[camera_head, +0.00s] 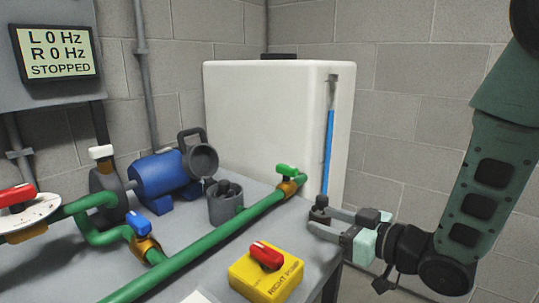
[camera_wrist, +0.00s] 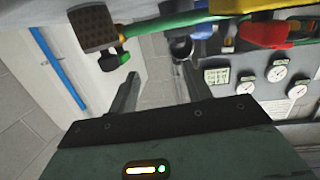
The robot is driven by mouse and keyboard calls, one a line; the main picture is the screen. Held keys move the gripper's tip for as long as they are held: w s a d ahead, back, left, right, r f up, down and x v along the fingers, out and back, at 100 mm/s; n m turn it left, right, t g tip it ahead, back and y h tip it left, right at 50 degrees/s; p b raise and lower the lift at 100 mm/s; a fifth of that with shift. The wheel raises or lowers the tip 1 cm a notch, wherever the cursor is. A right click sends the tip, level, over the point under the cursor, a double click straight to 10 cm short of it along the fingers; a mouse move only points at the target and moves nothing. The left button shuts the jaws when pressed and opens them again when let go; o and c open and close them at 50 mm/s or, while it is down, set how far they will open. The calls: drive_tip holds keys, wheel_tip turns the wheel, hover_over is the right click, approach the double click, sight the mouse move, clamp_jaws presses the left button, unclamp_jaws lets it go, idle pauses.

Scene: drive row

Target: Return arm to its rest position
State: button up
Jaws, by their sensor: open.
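My green and black arm reaches down from the upper right corner to the gripper. The nearest fixture is the green-handled valve (camera_head: 287,178) at the pipe's far end; the gripper looks apart from it.
The white tank (camera_head: 270,115) with a blue level strip (camera_head: 328,150) stands behind. The bench (camera_head: 210,255) carries green pipes, a blue pump (camera_head: 160,178), a grey cup (camera_head: 225,205) and a yellow box with a red knob (camera_head: 266,275). A display (camera_head: 58,50) reads STOPPED. Wall fills the right side.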

drive_tip(key=d+f+m+g+h, duration=0.1)
drive_tip(key=d+f+m+h, duration=0.15)
drive_tip(key=d+h, duration=0.35)
drive_tip(key=d+f+m+g+h, duration=0.1)
drive_tip(key=d+f+m+h, duration=0.15)
drive_tip(key=d, duration=0.45)
drive_tip(key=s+d+m+g+h, duration=0.45)
drive_tip(key=s+d+g, duration=0.25)
drive_tip(key=s, duration=0.5)
drive_tip(key=s+a+r+n+g+y, duration=0.1)
drive_tip(key=s+a+n, duration=0.4)
drive_tip(key=a, duration=0.4)
drive_tip(key=s+a+r+n+g+y, duration=0.1)
drive_tip(key=s+a+n+g, duration=0.15)
drive_tip(key=s+a, duration=0.6)
wheel_tip(320, 180, up, 24)
drive_tip(key=p, duration=2.3)
drive_tip(key=shift+w+a+f+t, duration=0.15)
drive_tip(key=shift+w+f+t, duration=0.1)
drive_tip(key=shift+t, duration=0.2)
